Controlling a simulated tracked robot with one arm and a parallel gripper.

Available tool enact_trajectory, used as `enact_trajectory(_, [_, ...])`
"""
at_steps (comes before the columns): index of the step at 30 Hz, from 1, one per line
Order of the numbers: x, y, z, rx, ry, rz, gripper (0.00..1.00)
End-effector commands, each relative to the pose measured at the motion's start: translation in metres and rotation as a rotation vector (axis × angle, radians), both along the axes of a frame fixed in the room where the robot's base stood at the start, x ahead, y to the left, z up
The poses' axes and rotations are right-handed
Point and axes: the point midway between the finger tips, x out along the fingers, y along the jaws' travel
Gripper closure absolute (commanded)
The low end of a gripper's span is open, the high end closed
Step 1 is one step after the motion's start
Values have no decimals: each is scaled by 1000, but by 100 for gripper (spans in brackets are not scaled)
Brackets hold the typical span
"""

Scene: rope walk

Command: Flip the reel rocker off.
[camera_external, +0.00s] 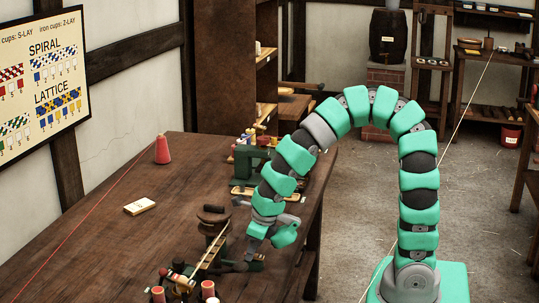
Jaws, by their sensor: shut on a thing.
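My gripper (238,266), at the end of the green-and-grey arm, reaches down to the right side of a small machine on the bench. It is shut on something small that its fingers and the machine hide. The machine has a dark round reel (213,215) on top and a pale slanted bar (208,250) in front. I cannot make out the reel rocker or which way it is tipped. A small cream block (139,206) lies on the bench to the left, apart from my gripper.
The wooden bench (105,235) has free room at left. Red spools (208,290) stand at the front, close to my gripper. A green machine (250,160) stands behind the arm. A red line crosses the bench's left side.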

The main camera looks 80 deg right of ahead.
Motion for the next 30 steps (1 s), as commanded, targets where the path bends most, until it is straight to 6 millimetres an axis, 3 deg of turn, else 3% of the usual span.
enact_trajectory(12, [-5, -1, -2, -1, -164, -2, 100])
enact_trajectory(25, [-5, -1, 1, -1, -181, -1, 100])
enact_trajectory(26, [-5, -1, 1, -1, -181, -1, 75])
enact_trajectory(27, [-6, -1, 1, 0, -181, -1, 63])
enact_trajectory(28, [-6, -1, 1, 0, -180, -1, 58])
enact_trajectory(30, [-6, 0, 1, 0, -180, -1, 58])
